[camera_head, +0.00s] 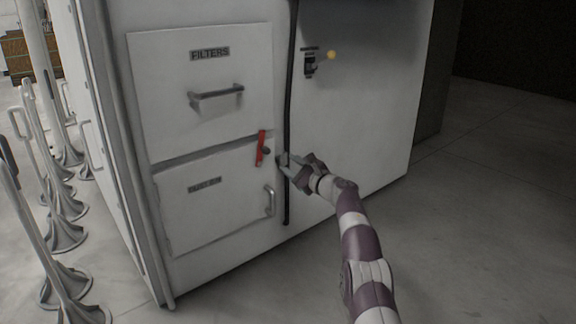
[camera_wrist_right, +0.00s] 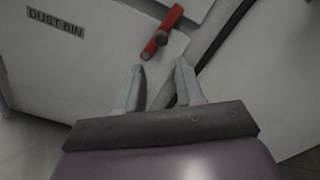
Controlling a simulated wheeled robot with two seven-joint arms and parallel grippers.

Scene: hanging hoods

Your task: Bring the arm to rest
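My right arm (camera_head: 362,250) reaches in from the bottom right toward the front of a white cabinet (camera_head: 352,135). My right gripper (camera_head: 283,160) is just right of a red latch handle (camera_head: 261,148) in the head view. In the right wrist view the gripper (camera_wrist_right: 160,68) has its two fingers apart with nothing between them. The red handle (camera_wrist_right: 163,32) and its dark round pivot lie beyond the fingertips, apart from them. The handle stands nearly upright in the head view. My left gripper is not in view.
The cabinet has a FILTERS panel (camera_head: 200,120) with a bar handle and a lower door (camera_head: 205,212), labelled DUST BIN in the wrist view. A black cable (camera_head: 289,90) hangs beside them. A yellow-knobbed switch (camera_head: 331,55) is upper right. Barrier posts (camera_head: 60,235) stand left; right floor is clear.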

